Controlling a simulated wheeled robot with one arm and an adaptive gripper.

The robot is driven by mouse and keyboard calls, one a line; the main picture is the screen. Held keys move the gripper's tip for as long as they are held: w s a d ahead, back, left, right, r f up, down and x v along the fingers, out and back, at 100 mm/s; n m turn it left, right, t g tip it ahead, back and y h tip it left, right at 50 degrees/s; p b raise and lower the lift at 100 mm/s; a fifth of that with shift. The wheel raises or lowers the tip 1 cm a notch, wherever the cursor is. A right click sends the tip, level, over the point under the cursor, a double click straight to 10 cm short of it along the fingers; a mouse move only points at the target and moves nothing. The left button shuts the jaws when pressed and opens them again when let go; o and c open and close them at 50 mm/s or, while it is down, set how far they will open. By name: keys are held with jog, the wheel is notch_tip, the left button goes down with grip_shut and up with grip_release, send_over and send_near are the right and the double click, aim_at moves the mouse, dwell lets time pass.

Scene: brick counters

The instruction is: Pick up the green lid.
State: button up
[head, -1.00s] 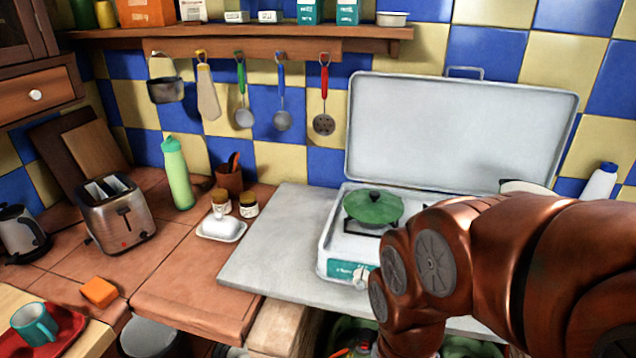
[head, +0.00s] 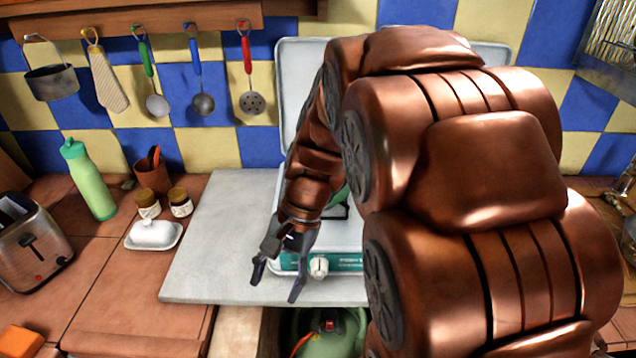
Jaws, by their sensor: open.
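The green lid (head: 341,197) is almost wholly hidden behind my arm in the head view; only a green sliver shows above the burner grate. It sits on the white camping stove (head: 345,238), which has a teal front panel and a knob. My gripper (head: 276,288) is open and empty, with its dark fingers pointing down. In the picture it lies below and to the left of the lid, near the stove's front left corner. I cannot tell its exact height.
The stove stands on a grey slab (head: 215,240) with its cover raised. A butter dish (head: 154,236), two small jars and a green bottle (head: 88,180) stand to the left. Below the slab's front edge is an open space holding a green object (head: 345,330).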

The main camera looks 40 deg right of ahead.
jog(key=w+d+m+t+y, duration=0.2)
jog(key=w+d+m, duration=0.3)
jog(key=w, duration=0.2)
notch_tip(320, 180, up, 2)
jog(key=r+m+t+y, duration=0.1)
jog(key=m+t, duration=0.5)
jog(key=m, duration=0.2)
send_over(345, 186)
jog(key=a, duration=0.8)
jog(key=shift+s+d+f, duration=0.1)
jog(key=shift+s+f, duration=0.15)
jog(key=shift+s, duration=0.15)
jog(key=d+m+t, duration=0.1)
jog(key=d, duration=0.1)
jog(key=d+m, duration=0.1)
jog(key=d, duration=0.2)
jog(key=w+d+m+t, duration=0.1)
jog(key=d, duration=0.2)
jog(key=shift+r+m+t, duration=0.3)
jog(key=shift+r, duration=0.1)
jog(key=shift+p+x, duration=1)
jog(key=shift+x, duration=2.75)
jog(key=shift+s+a+f, duration=0.1)
jog(key=shift+s, duration=0.05)
grip_shut()
